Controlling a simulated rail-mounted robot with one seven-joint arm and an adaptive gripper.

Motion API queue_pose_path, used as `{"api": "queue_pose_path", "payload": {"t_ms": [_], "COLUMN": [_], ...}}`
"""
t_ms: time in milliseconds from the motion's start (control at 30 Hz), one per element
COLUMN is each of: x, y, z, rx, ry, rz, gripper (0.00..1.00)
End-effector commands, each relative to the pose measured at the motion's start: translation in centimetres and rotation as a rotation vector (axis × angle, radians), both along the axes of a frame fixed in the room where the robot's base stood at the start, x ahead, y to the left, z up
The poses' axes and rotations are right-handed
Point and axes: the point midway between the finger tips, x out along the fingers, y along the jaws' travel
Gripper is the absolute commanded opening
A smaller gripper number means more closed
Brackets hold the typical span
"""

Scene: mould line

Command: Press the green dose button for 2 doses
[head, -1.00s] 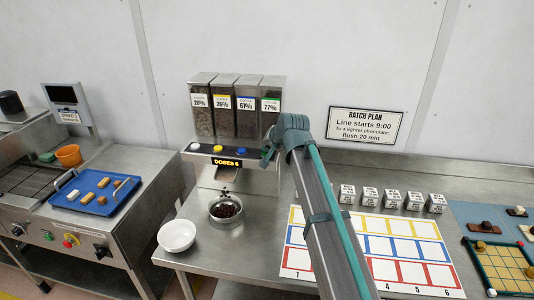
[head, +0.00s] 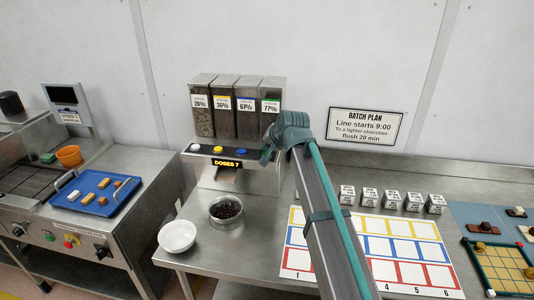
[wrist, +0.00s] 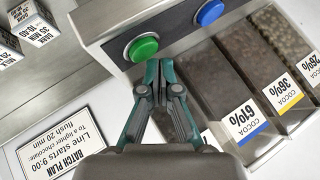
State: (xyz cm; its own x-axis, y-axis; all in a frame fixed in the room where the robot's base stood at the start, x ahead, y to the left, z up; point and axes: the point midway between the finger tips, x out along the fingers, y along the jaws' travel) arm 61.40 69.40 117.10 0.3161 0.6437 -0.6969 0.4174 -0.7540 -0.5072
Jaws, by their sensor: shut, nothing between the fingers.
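The green dose button (wrist: 143,49) shows in the wrist view on the dispenser's sloped front ledge, beside the blue button (wrist: 209,12). My gripper (wrist: 159,68) is shut and empty, its tips right at the green button's near edge; I cannot tell whether they touch it. In the head view my arm and gripper (head: 268,152) hide the green button. The dispenser's display (head: 228,164) reads DOSES 7. A steel bowl (head: 226,223) with dark pieces in it stands under the chute (head: 227,178).
Four labelled cocoa hoppers (head: 237,122) stand behind the buttons. A white bowl (head: 177,236) is left of the steel bowl. Small labelled boxes (head: 391,200) and a numbered colour grid (head: 398,273) lie to the right. A blue tray (head: 75,203) is on the left machine.

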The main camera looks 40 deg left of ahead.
Motion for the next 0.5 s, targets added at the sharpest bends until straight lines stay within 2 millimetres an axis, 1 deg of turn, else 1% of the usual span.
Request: {"api": "queue_pose_path", "payload": {"t_ms": [33,500], "x": [0.0,0.0], "y": [0.0,0.0], "z": [0.5,4.7], "rx": [0.000,0.000], "ry": [-0.001,0.000], "rz": [-0.001,0.000], "gripper": [0.00,0.00]}}
